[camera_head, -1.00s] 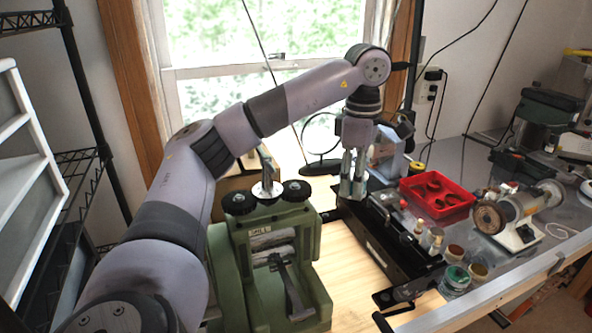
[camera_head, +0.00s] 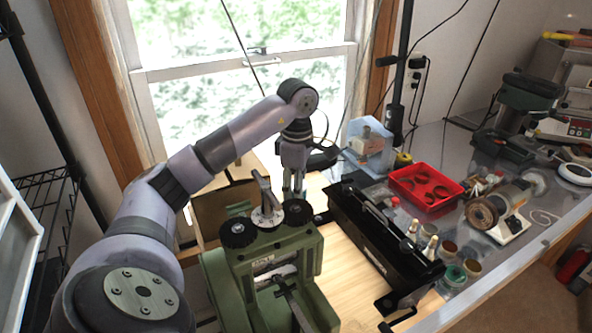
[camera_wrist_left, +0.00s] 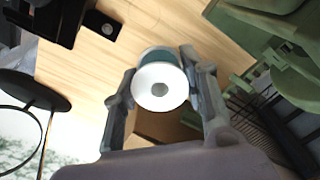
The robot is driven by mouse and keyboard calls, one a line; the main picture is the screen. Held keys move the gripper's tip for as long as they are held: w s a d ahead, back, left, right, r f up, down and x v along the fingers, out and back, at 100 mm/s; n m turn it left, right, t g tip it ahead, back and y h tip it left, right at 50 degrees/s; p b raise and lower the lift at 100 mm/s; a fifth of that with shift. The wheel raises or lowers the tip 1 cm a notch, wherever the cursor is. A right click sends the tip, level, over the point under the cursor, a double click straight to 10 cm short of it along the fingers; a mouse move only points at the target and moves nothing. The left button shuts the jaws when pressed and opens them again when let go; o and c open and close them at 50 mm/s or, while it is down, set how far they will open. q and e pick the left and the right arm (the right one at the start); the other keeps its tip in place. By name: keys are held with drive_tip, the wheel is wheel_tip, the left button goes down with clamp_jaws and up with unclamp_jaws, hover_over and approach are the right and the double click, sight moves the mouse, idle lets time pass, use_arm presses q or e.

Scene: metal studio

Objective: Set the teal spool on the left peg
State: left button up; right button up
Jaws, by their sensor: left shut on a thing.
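My left gripper (camera_head: 293,186) points down behind the green rolling mill, on the window side of the bench. In the left wrist view, the left gripper's fingers (camera_wrist_left: 160,100) are closed on the teal spool (camera_wrist_left: 160,86). The spool's white round end with a grey centre hole faces the camera, and a strip of teal shows behind it. I cannot make out the left peg in either view. My right gripper is not in view.
The green mill (camera_head: 270,272) with black knobs stands close in front of the gripper. A long black metal tool (camera_head: 385,240) lies to the right, with a red tray (camera_head: 426,186) beyond it. A cardboard box (camera_head: 212,208) is at left. Bare wood (camera_head: 345,275) shows between mill and tool.

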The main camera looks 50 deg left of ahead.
use_arm(q)
wheel_tip(320, 180, down, 11)
drive_tip(key=shift+f+p, duration=0.2)
drive_tip(key=shift+p, duration=1.05)
wheel_tip(320, 180, down, 4)
drive_tip(key=shift+p, duration=0.6)
drive_tip(key=shift+f, duration=0.3)
drive_tip(key=o, duration=1.1)
drive_tip(key=shift+o, duration=0.3)
drive_tip(key=shift+r, duration=0.1)
